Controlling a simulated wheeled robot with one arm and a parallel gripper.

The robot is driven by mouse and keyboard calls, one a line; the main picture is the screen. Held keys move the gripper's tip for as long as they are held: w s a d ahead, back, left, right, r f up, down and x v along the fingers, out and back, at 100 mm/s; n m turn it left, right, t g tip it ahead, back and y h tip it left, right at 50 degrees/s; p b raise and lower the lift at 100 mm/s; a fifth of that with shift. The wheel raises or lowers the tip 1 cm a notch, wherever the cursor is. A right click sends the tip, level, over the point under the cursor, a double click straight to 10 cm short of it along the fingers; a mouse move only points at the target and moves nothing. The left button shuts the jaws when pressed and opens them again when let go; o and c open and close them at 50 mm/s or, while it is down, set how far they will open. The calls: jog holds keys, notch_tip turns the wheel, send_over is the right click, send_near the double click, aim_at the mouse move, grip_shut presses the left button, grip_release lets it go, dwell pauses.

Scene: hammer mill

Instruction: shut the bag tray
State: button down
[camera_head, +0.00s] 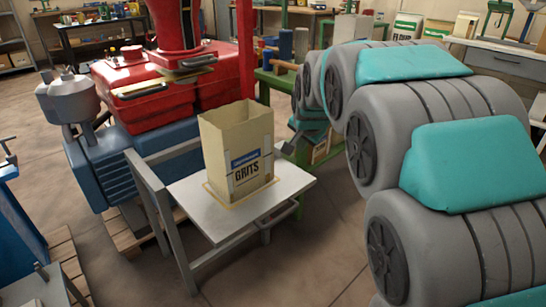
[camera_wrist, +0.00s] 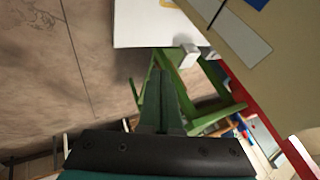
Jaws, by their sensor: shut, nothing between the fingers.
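The bag tray (camera_head: 225,218) is a pale flat plate on a grey metal frame, jutting out in front of the red and blue mill. An open-topped paper bag marked GRITS (camera_head: 238,155) stands upright on it. My gripper (camera_head: 289,149) is at the tray's back right, beside the bag, partly hidden by my arm. In the wrist view the closed fingers (camera_wrist: 162,72) point toward the tray's pale edge (camera_wrist: 145,28) and a small light block (camera_wrist: 187,55) at its corner. The bag (camera_wrist: 262,35) fills the upper right there. I cannot tell whether the fingers touch the tray.
The red mill housing (camera_head: 160,95) and its blue base (camera_head: 105,165) stand behind and left of the tray. A green frame (camera_head: 275,85) is behind it. My large grey and teal arm fills the right side. Bare floor (camera_head: 300,255) lies in front of the tray.

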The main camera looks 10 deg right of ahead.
jog(key=x, duration=1)
jog(key=shift+w+a+r+p, duration=0.1)
jog(key=shift+w+a+p, duration=0.15)
jog(key=shift+w, duration=0.25)
jog(key=shift+w+a, duration=0.75)
jog(key=shift+w, duration=0.25)
jog(key=shift+w+a+r, duration=0.15)
jog(key=shift+w+a, duration=0.2)
jog(key=shift+w, duration=0.15)
